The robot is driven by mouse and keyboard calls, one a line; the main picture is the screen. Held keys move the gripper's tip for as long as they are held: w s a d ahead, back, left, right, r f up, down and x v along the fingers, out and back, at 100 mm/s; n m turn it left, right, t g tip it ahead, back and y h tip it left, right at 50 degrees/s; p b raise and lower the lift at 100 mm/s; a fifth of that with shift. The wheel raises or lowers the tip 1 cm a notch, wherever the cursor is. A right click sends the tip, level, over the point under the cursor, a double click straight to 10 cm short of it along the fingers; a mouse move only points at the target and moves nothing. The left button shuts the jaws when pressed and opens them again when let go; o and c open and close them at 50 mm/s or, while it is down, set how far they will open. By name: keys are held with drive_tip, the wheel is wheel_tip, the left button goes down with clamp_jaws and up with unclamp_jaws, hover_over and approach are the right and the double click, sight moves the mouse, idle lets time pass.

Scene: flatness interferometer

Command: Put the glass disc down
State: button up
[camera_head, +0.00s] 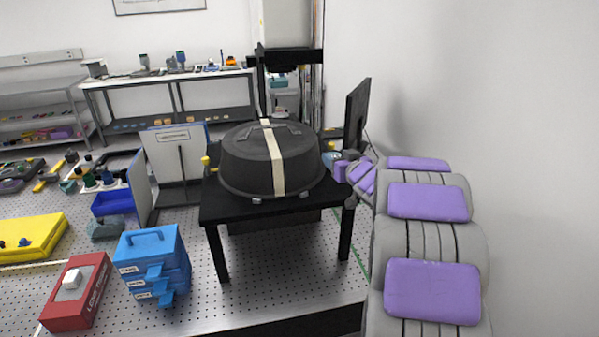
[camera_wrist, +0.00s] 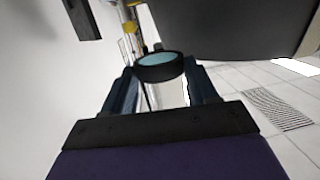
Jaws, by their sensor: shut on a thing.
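The glass disc (camera_wrist: 160,60) shows in the wrist view as a pale teal face in a thick black ring. My gripper (camera_wrist: 161,74) is shut on it, with one dark blue finger on each side of the ring. In the head view my gripper (camera_head: 339,167) is at the right end of the black table (camera_head: 222,212), beside a large black dome (camera_head: 245,165) with a cream strap. The disc is too small there to make out clearly. I cannot tell how far it is above the table.
A dark monitor (camera_head: 357,113) stands behind my gripper. A blue drawer box (camera_head: 152,262), a red box (camera_head: 75,290) and a yellow case (camera_head: 30,238) lie on the perforated bench (camera_head: 285,285) at left. A white panel (camera_head: 178,155) stands left of the table.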

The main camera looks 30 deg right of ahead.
sight(334, 190)
drive_tip(key=f, duration=0.1)
drive_tip(key=f+b, duration=0.1)
drive_tip(key=f, duration=0.1)
drive_tip(key=shift+a+f, duration=0.3)
drive_tip(key=shift+a, duration=0.1)
drive_tip(key=a, duration=0.1)
drive_tip(key=a+f, duration=0.1)
drive_tip(key=a, duration=0.1)
drive_tip(key=shift+f, duration=0.1)
drive_tip(key=d+f, duration=0.1)
drive_tip(key=f, duration=0.1)
drive_tip(key=d+f+b, duration=0.1)
drive_tip(key=shift+d+f, duration=0.3)
drive_tip(key=shift+f, duration=0.1)
drive_tip(key=shift+d, duration=0.2)
drive_tip(key=o, duration=0.8)
drive_tip(key=shift+c, duration=0.2)
drive_tip(key=shift+o, duration=0.7)
drive_tip(key=shift+a, duration=0.4)
drive_tip(key=shift+a+r, duration=0.25)
drive_tip(key=shift+a, duration=0.5)
drive_tip(key=shift+d+f, duration=0.1)
drive_tip(key=shift+d, duration=0.45)
drive_tip(key=shift+s+d, duration=0.3)
drive_tip(key=shift+s, duration=0.2)
drive_tip(key=p+v, duration=0.1)
drive_tip(key=v, duration=1)
drive_tip(key=shift+a+p, duration=0.2)
drive_tip(key=shift+p, duration=0.1)
